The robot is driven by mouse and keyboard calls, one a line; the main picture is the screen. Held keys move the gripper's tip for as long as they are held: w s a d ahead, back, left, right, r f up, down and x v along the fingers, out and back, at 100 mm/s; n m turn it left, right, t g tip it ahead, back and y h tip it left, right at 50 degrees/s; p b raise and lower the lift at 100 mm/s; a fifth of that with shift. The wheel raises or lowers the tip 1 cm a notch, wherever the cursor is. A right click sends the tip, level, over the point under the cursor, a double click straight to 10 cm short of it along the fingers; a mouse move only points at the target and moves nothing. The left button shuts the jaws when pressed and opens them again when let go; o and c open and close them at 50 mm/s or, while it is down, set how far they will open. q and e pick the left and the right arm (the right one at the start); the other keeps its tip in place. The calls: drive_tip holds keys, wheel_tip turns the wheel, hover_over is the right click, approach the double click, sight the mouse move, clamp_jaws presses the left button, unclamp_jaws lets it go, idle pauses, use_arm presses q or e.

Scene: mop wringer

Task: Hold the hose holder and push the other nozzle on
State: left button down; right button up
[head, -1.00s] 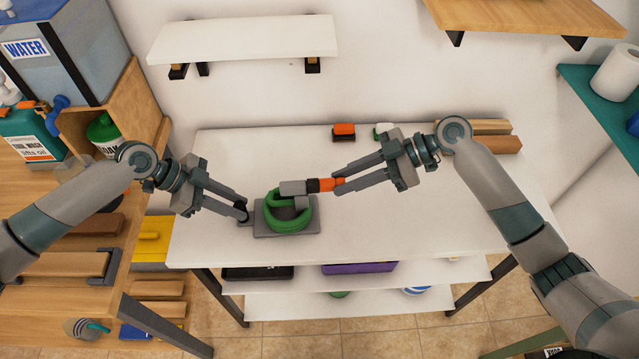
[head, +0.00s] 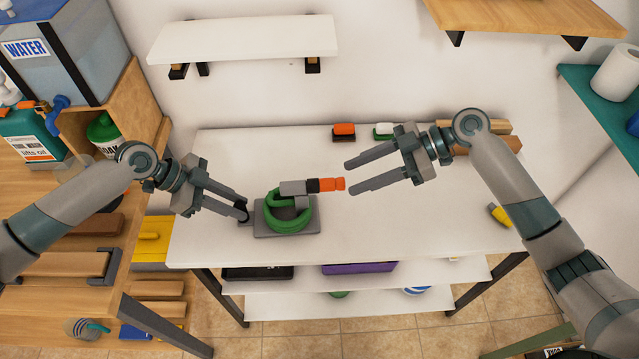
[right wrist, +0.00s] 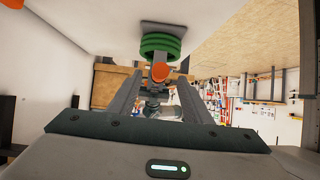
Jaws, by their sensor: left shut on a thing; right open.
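The hose holder, a grey plate (head: 310,227) with a coiled green hose (head: 285,219), stands on the white table. An orange nozzle (head: 333,184) sits on the dark end of its grey connector, pointing right; it also shows in the right wrist view (right wrist: 161,72). My left gripper (head: 243,212) is shut on the holder's left side; the exact grip is small and dark. My right gripper (head: 350,178) is open and empty, just right of the orange nozzle and apart from it. A yellow nozzle (head: 499,214) with a dark end lies at the table's right side.
An orange-topped brush (head: 344,131) and a white-and-green one (head: 383,130) stand at the table's back edge. Wooden blocks (head: 505,144) lie at the back right. The table between the holder and the yellow nozzle is clear. A white shelf (head: 245,38) hangs above.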

drive_tip(key=v, duration=0.8)
drive_tip(key=shift+d, duration=0.25)
drive_tip(key=shift+r, duration=0.1)
use_arm(q)
drive_tip(key=c, duration=1.4)
unclamp_jaws()
drive_tip(key=shift+a, duration=0.1)
drive_tip(key=v, duration=1.2)
drive_tip(key=shift+f, duration=0.1)
